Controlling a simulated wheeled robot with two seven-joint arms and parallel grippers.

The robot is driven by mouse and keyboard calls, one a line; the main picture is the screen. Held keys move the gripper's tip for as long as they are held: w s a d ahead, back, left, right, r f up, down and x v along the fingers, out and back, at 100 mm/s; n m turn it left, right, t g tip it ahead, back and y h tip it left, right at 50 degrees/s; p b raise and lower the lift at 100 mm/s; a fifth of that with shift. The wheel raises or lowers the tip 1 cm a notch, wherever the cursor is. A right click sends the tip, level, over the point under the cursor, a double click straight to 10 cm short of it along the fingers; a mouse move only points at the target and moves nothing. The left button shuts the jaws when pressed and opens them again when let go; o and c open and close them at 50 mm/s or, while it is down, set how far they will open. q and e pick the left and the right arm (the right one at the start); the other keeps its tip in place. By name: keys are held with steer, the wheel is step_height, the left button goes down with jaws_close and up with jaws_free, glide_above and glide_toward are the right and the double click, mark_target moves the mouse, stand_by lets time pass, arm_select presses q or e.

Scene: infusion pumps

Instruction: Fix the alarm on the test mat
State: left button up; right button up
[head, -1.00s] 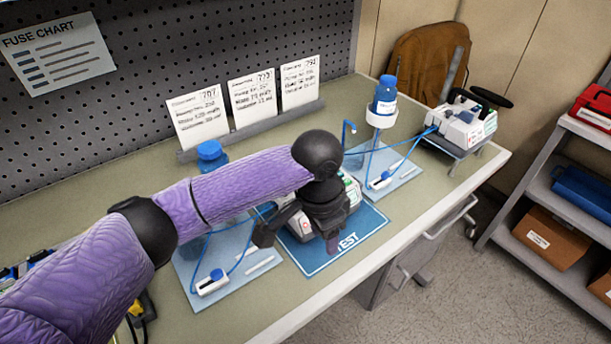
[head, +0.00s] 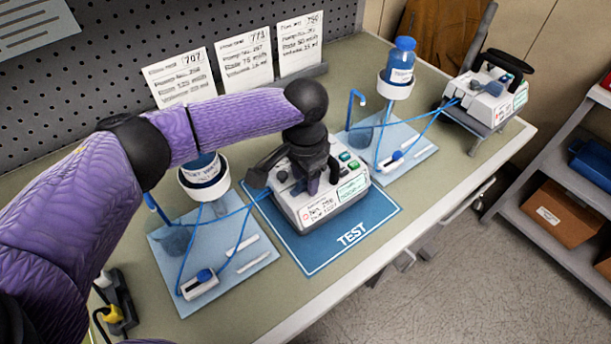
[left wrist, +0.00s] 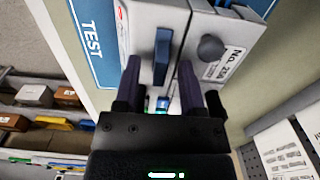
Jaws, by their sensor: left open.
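The white pump (head: 318,210) sits on the blue test mat (head: 350,238). My left gripper (head: 322,182) is over the pump, fingers pointing down. In the left wrist view the open fingers (left wrist: 160,66) are on either side of a blue lever (left wrist: 162,52) on the pump (left wrist: 145,18); whether they touch it I cannot tell. A dark round knob (left wrist: 210,47) is beside it. A blue tube (head: 236,212) runs from the pump to the left stand. My right gripper is not in view.
A left stand base (head: 235,268) holds a bottle, partly behind my arm, and a clamp. A right stand has a blue-capped bottle (head: 401,62). A second pump (head: 490,100) is at the back right. Three cards (head: 245,60) stand behind. The bench front edge is clear.

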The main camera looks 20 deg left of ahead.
arm_select(q)
jaws_close()
stand_by(0.3)
steer(key=m+p, duration=0.2)
steer(key=p, duration=0.1)
steer(key=shift+r+m, duration=0.25)
steer(key=shift+m, duration=0.15)
steer(key=m+p, duration=0.1)
steer(key=m, duration=0.1)
steer(key=shift+m+p, duration=0.35)
steer(key=shift+m, duration=0.05)
steer(key=m+p, duration=0.1)
steer(key=m, duration=0.1)
steer(key=shift+w+f+m, duration=0.1)
steer(key=shift+m, duration=0.2)
steer(key=m, duration=0.2)
steer(key=shift+m+p, duration=0.3)
steer(key=shift+m, duration=0.1)
steer(key=m, duration=0.3)
steer(key=shift+f+m, duration=0.1)
steer(key=shift+m, duration=0.2)
steer(key=shift+w+m, duration=0.1)
steer(key=shift+m, duration=1.7)
